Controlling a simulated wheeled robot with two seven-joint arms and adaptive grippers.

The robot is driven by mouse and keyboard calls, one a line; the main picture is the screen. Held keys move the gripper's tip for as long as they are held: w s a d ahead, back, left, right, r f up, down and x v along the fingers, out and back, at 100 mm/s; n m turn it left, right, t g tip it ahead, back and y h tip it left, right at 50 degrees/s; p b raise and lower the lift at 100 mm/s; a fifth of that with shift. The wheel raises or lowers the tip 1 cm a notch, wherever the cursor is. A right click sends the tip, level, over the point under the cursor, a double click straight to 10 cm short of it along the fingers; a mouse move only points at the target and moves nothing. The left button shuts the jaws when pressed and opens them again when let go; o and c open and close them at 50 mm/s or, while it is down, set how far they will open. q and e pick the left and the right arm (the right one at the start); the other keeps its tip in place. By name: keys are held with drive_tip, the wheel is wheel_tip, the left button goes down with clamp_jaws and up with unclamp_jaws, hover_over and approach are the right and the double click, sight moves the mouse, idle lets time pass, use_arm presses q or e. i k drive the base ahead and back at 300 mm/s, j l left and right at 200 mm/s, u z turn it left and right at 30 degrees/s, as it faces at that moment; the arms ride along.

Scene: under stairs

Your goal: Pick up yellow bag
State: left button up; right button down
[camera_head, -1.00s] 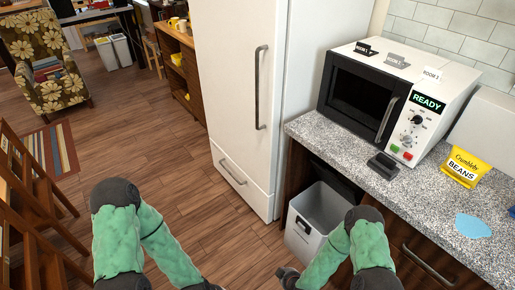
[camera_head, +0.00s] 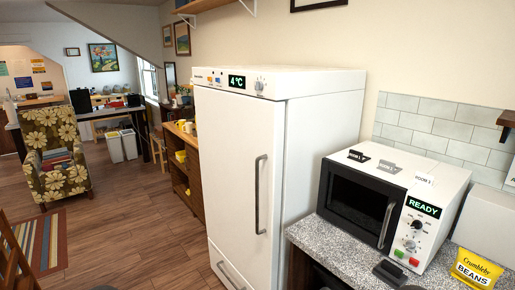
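The yellow bag (camera_head: 476,270) lies on the speckled countertop at the bottom right of the head view. Its label reads "BEANS", and its lower edge is close to the bottom of the picture. It is in front of the microwave's right side, apart from it.
A microwave (camera_head: 390,207) stands on the grey speckled counter (camera_head: 330,243). A tall white fridge (camera_head: 240,170) stands to its left. A small dark object (camera_head: 390,272) lies before the microwave. Wood floor (camera_head: 130,225) is open at left, with a flowered armchair (camera_head: 50,150) beyond.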

sight(479, 273)
drive_tip(key=z, duration=1.7)
drive_tip(key=i+l+u, duration=0.2)
drive_tip(key=l, duration=0.15)
drive_tip(key=i+l+u, duration=0.2)
drive_tip(key=l, duration=0.15)
